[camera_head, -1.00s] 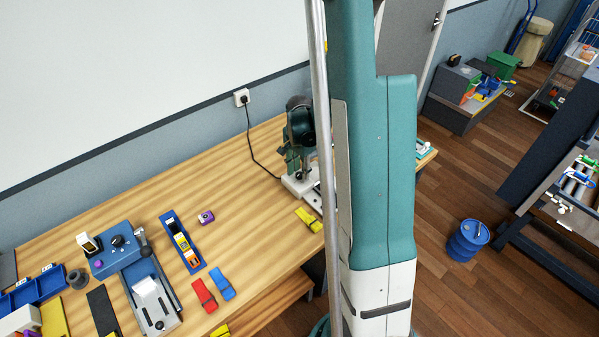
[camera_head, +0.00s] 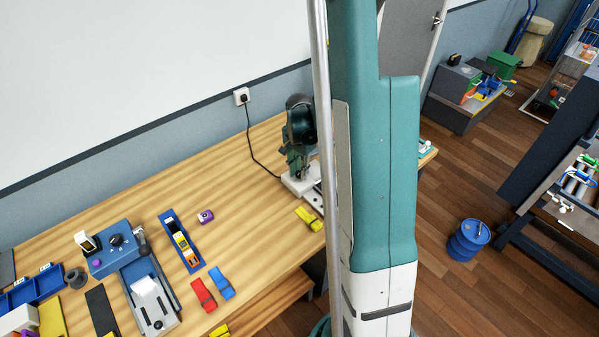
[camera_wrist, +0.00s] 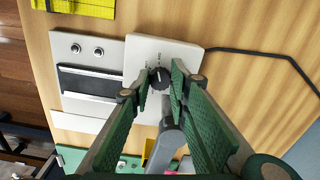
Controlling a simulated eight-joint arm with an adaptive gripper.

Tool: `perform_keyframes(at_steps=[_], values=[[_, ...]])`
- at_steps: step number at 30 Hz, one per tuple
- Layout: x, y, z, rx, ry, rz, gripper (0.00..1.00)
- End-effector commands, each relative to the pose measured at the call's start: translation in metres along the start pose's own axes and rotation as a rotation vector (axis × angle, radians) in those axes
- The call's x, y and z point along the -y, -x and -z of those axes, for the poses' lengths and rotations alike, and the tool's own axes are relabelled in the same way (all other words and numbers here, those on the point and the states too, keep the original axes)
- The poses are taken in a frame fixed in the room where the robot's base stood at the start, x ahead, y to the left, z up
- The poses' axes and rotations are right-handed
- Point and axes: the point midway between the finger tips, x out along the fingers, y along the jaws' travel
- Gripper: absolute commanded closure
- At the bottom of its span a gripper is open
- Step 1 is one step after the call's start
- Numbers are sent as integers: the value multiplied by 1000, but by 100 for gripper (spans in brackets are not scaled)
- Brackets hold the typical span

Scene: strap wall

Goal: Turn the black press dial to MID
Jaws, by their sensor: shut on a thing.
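The black press dial (camera_wrist: 159,77) sits on a white plate (camera_wrist: 190,50) in the wrist view, with a small pale mark on its top. Its labels are too small to read. My gripper (camera_wrist: 160,82) has its green fingers on either side of the dial and is shut on it. In the head view my gripper (camera_head: 297,165) is over the white press base (camera_head: 297,184) near the table's right end. The dial itself is hidden there.
A grey post (camera_wrist: 168,140) stands close below the dial in the wrist view. A black cable (camera_wrist: 255,51) leaves the plate and runs to a wall socket (camera_head: 241,96). A yellow clamp-like piece (camera_head: 309,218) lies near the base.

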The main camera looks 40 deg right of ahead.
Motion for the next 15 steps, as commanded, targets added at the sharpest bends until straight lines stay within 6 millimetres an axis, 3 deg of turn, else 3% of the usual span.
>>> perform_keyframes(at_steps=[15], values=[[0, -3, 0, 0, 421, 1, 93]])
